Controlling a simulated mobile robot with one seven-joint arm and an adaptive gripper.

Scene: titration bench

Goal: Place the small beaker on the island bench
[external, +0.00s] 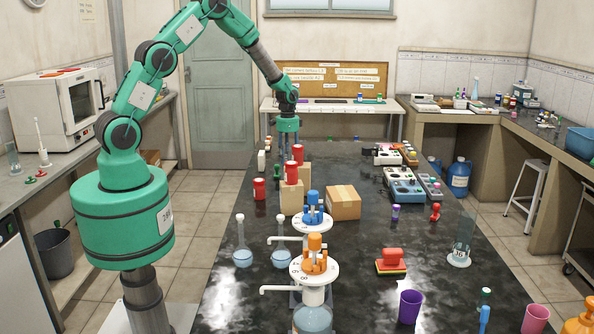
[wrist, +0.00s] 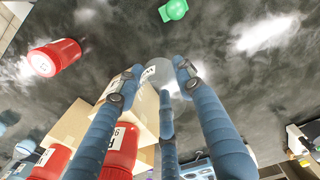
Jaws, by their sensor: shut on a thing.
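My gripper (wrist: 156,76) has blue-grey fingers, and in the wrist view they are closed around a clear glass vessel, which looks like the small beaker (wrist: 158,70). The beaker is see-through and partly hidden by the fingers. In the external view my green gripper (external: 287,127) points down over the far part of the island bench (external: 350,262), a long black marbled top. The beaker cannot be made out there, behind the red bottles. I cannot tell whether the beaker touches the bench.
Red bottles (wrist: 57,57) and cardboard boxes (wrist: 75,125) stand close by on the left and below in the wrist view. A green item (wrist: 174,9) lies at the top. Dark bench surface around the upper right is clear. Blue-and-white instruments (external: 404,187) stand further right.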

